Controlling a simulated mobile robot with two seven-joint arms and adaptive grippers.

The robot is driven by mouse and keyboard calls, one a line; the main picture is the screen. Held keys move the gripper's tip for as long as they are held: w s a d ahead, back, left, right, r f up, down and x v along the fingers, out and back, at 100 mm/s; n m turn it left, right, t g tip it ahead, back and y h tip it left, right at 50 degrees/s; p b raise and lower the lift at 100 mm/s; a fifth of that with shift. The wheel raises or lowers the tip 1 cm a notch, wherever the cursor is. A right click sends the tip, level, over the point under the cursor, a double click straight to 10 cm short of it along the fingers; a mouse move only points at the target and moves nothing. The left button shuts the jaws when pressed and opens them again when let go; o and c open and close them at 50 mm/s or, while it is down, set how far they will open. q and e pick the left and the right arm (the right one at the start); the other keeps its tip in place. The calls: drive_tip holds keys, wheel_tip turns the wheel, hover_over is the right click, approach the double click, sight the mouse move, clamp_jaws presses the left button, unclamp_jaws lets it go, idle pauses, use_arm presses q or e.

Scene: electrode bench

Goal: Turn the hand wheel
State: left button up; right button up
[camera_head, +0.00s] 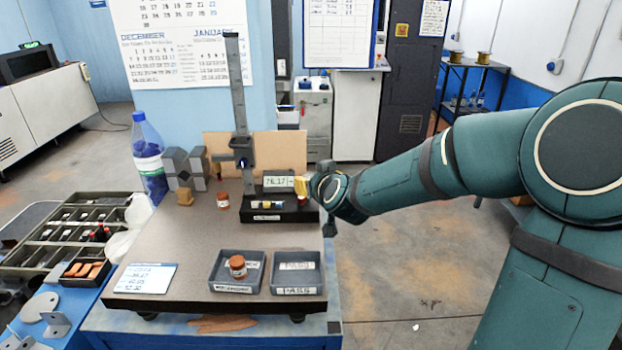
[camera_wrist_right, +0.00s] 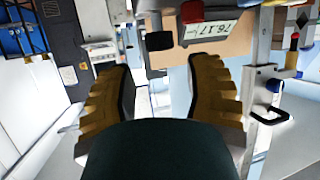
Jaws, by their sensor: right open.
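The height gauge stands on the granite plate (camera_head: 190,245), with an upright grey column (camera_head: 238,100), a dark base (camera_head: 260,213) and a display (camera_head: 278,181) reading about 76.17. The display also shows upside down in the right wrist view (camera_wrist_right: 208,30). A dark knob-like part (camera_wrist_right: 158,41), possibly the hand wheel, lies just beyond my fingertips in that view; I cannot make out a wheel in the head view. My right gripper (camera_head: 302,186) is at the gauge's right side. My left gripper is out of view.
A blue bottle (camera_head: 150,165) and grey blocks (camera_head: 186,168) are farther left. The plate's middle is clear.

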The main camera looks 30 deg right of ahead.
sight(308, 176)
drive_tip(key=v, duration=0.5)
